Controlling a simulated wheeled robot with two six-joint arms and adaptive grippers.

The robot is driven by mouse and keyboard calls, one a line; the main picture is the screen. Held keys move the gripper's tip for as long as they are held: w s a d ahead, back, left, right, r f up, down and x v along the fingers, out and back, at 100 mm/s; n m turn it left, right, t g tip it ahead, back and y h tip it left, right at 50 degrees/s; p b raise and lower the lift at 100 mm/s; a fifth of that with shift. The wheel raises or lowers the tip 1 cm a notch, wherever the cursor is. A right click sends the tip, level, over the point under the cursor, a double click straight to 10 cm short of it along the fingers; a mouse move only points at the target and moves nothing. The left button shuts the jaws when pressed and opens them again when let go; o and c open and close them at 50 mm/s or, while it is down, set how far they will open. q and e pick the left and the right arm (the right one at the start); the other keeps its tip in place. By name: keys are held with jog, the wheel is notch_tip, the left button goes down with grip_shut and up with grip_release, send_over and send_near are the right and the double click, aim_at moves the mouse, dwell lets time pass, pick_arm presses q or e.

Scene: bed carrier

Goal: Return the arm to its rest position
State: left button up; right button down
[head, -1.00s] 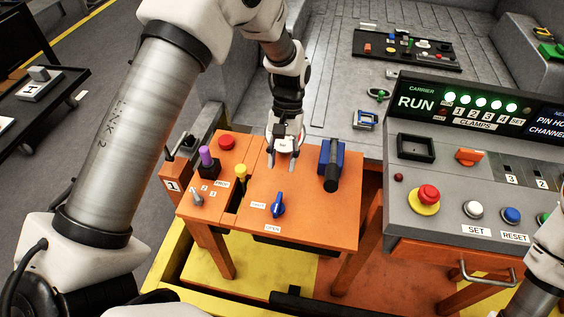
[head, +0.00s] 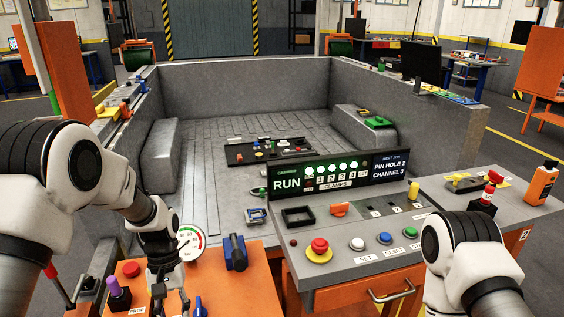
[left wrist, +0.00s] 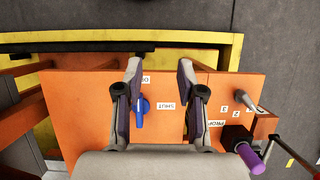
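My left arm (head: 85,175) comes in from the left in the head view, bent, with its left gripper (head: 171,303) pointing down over the orange table. The left wrist view shows this left gripper (left wrist: 161,72) with its two fingers wide apart and nothing between them held. A blue knob (left wrist: 140,112) on the orange table (left wrist: 165,90) lies below, nearer the left-hand finger in that view. The head view cuts off the knob (head: 199,306) at the bottom edge. My right arm (head: 465,260) shows at lower right; its gripper is out of view.
A purple-topped handle (head: 117,293) and red button (head: 132,269) stand left of the left gripper. A round gauge (head: 190,242) and blue-and-black handle (head: 236,252) are close on its right. The grey RUN console (head: 345,262) stands further right. A black tray (head: 240,157) lies on the carrier bed.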

pick_arm(q)
jog(key=s+a+f, duration=0.1)
jog(key=s+f, duration=0.5)
jog(key=s, duration=0.4)
jog(key=s+f+m, duration=0.1)
jog(key=s+f, duration=0.6)
jog(key=s, duration=0.3)
jog(key=s+a+f, duration=0.1)
jog(key=s+f, duration=0.5)
jog(key=s, duration=0.4)
jog(key=w+m+t+y, duration=0.1)
jog(key=w+t, duration=0.3)
jog(key=w, duration=0.2)
pick_arm(e)
jog(key=shift+w+r, duration=0.1)
jog(key=shift+w, duration=0.05)
dwell(0.7)
